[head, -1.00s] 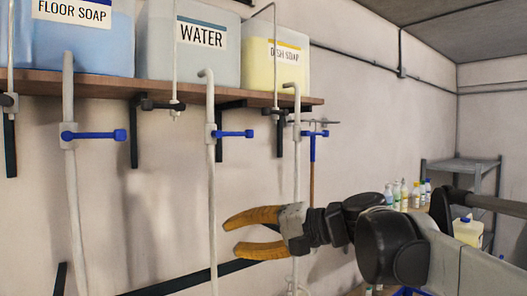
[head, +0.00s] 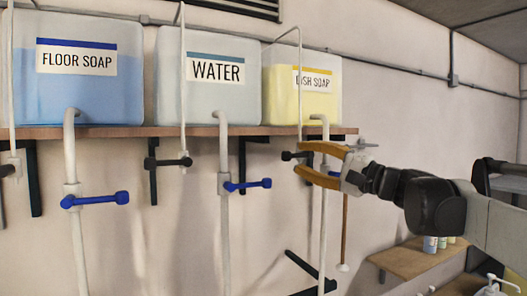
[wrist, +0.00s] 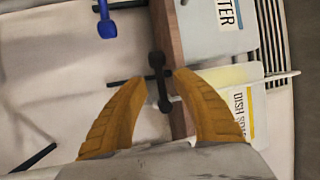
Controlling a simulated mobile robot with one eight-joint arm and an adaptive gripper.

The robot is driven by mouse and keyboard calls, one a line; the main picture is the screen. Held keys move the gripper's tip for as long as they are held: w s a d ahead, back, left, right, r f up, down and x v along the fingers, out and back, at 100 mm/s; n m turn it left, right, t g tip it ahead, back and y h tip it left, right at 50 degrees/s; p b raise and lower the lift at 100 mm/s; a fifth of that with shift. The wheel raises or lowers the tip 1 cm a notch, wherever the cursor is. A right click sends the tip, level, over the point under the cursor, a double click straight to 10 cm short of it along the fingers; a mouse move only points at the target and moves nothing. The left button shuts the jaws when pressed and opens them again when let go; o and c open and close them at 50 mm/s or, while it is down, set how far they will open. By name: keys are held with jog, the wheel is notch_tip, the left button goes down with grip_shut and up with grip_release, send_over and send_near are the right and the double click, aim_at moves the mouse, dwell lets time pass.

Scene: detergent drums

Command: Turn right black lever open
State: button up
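The right black lever (head: 292,156) is a short dark bar with knobbed ends under the dish soap drum (head: 300,98). It looks roughly horizontal in the head view. In the wrist view the black lever (wrist: 158,83) shows between my two orange fingers. My gripper (head: 299,160) is open, its fingertips just above and below the lever's line in the head view. In the wrist view my gripper (wrist: 158,78) has a wide gap around the lever. I cannot tell whether a finger touches it. The fingers partly hide the lever's right end and the blue lever behind.
Another black lever (head: 168,162) hangs under the water drum (head: 208,90). Blue levers sit on the white pipes at the floor soap (head: 95,200) and water (head: 247,184). The wooden shelf (head: 180,131) runs just above my gripper. A lower shelf (head: 412,260) holds bottles at right.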

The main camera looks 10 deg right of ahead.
jog(key=shift+x, duration=1.1)
jog(key=shift+s, duration=0.1)
grip_shut()
